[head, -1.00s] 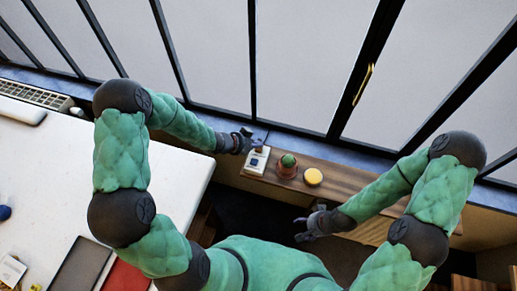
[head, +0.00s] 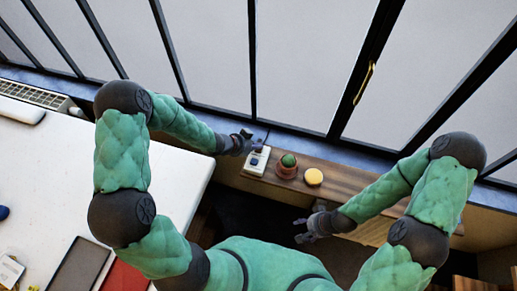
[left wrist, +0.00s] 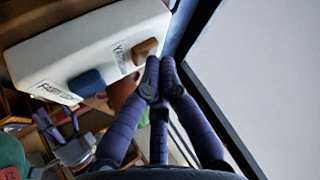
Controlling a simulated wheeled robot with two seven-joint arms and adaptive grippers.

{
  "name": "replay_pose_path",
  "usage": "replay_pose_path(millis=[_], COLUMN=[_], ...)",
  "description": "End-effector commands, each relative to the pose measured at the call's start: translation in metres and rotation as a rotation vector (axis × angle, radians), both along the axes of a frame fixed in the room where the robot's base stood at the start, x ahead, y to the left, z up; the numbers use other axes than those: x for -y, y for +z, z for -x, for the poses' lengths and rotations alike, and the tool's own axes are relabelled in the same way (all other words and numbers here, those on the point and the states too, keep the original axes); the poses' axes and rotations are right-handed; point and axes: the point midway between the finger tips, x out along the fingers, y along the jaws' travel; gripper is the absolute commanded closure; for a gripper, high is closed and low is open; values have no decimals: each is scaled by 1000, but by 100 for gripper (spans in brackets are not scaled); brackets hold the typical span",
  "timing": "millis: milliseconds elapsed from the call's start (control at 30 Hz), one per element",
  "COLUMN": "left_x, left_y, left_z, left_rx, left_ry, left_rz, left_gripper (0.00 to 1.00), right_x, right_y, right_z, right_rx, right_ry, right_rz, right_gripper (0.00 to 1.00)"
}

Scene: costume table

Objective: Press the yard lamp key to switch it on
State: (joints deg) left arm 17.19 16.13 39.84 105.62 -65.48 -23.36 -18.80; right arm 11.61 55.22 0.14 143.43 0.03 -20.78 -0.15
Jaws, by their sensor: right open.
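A white switch box (head: 257,161) stands on the wooden shelf by the window. In the left wrist view the box (left wrist: 95,45) carries a blue key (left wrist: 87,83) and an orange-brown key (left wrist: 145,51). The label beside the orange-brown key seems to start with Y; the rest is hard to read. My left gripper (head: 254,143) is at the far end of the box. In the left wrist view its fingertips (left wrist: 160,65) are together and empty, right beside the orange-brown key; I cannot tell whether they touch it. My right gripper (head: 300,229) is open and empty, below the shelf.
A small cactus in a terracotta pot (head: 286,171) and a yellow round object (head: 313,177) stand on the shelf (head: 351,187) to the right of the box. The window (head: 310,60) rises close behind. A white table (head: 60,180) is at the left.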

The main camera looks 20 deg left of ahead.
Motion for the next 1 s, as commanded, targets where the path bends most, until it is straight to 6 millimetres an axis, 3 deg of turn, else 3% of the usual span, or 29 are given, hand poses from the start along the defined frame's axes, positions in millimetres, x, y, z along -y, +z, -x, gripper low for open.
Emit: replay_pose_path(millis=[1000], left_x=[0], left_y=[23], left_z=[0], left_rx=[0], left_ry=[0], left_rz=[0], left_gripper=[100], right_x=[0], right_y=[22], right_z=[0], right_rx=[0], right_ry=[0], right_rz=[0], right_gripper=[34])
